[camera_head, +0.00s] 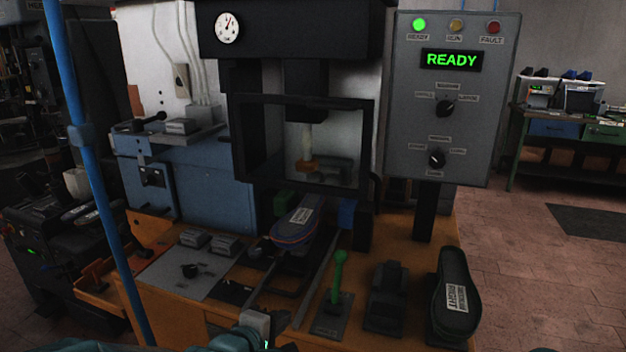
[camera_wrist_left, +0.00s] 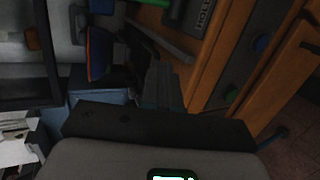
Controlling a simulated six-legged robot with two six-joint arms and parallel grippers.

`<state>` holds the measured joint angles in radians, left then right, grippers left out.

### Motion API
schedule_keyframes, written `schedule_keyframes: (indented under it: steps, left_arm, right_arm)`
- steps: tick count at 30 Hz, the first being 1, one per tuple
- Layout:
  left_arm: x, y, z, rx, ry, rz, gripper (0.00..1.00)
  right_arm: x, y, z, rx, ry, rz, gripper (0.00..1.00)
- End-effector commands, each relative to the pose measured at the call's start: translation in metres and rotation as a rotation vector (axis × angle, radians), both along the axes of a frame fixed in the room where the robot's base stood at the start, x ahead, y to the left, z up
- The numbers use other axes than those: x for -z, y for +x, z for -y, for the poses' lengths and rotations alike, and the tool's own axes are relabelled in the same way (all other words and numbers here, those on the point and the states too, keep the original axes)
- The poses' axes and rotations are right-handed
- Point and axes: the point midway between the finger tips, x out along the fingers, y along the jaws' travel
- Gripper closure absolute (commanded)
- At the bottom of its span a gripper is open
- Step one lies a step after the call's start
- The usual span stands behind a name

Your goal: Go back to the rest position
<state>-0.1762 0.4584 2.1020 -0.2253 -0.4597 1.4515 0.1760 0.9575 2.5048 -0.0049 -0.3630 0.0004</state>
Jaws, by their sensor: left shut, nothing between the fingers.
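My left gripper (camera_head: 262,322) is low at the front edge of the orange bench (camera_head: 215,318), shut and empty. In the left wrist view its closed dark fingers (camera_wrist_left: 165,85) point toward the bench, with nothing between them. The dark press (camera_head: 240,140) stands behind the bench, its framed guard in front of the tooling. A shoe part (camera_head: 293,222) with a white label and coloured rim sits in the holder below the press. It also shows at the upper left of the left wrist view (camera_wrist_left: 97,50). The gripper is apart from it. My right gripper is out of view.
A green-handled lever (camera_head: 338,275), a black fixture (camera_head: 387,300) and a dark shoe part labelled RIGHT (camera_head: 455,300) stand along the bench's right side. The control panel (camera_head: 440,100) reads READY with its green lamp lit. A blue pole (camera_head: 95,180) rises at left.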

Motion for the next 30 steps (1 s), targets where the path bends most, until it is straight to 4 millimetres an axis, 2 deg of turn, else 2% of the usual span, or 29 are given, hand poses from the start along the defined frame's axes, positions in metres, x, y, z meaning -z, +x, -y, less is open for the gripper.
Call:
schedule_keyframes:
  steps: [1,3,5,6,8,9,11,12,15,18,24,30]
  left_arm:
    - [0.042,-0.007,-0.013,-0.023,0.01,-0.096,1.0]
    - [0.098,-0.026,-0.028,-0.044,0.029,-0.222,1.0]
    - [0.142,-0.048,-0.038,-0.036,0.072,-0.32,1.0]
    - [0.17,-0.067,-0.044,-0.02,0.107,-0.383,1.0]
    - [0.209,-0.1,-0.051,0.026,0.169,-0.473,1.0]
    - [0.232,-0.125,-0.054,0.073,0.214,-0.529,1.0]
    - [0.262,-0.166,-0.057,0.167,0.285,-0.606,1.0]
    - [0.279,-0.195,-0.057,0.25,0.335,-0.647,1.0]
    - [0.301,-0.26,-0.052,0.517,0.464,-0.684,1.0]
    - [0.301,-0.285,-0.049,0.735,0.578,-0.613,1.0]
    - [0.3,-0.29,-0.049,0.945,0.701,-0.484,1.0]
    - [0.3,-0.289,-0.049,0.968,0.717,-0.465,1.0]
  right_arm:
    - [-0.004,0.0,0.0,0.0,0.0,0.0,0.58]
    - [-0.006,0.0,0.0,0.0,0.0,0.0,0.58]
    - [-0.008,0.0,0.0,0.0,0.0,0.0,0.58]
    - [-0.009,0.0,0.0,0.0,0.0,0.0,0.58]
    - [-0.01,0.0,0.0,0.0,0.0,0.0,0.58]
    - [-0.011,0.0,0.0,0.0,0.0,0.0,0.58]
    - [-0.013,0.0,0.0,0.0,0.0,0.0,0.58]
    - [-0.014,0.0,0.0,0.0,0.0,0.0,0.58]
    - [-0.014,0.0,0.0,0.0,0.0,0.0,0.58]
    - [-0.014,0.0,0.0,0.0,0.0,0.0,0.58]
    - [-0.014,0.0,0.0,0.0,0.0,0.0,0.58]
    - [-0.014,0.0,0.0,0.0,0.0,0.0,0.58]
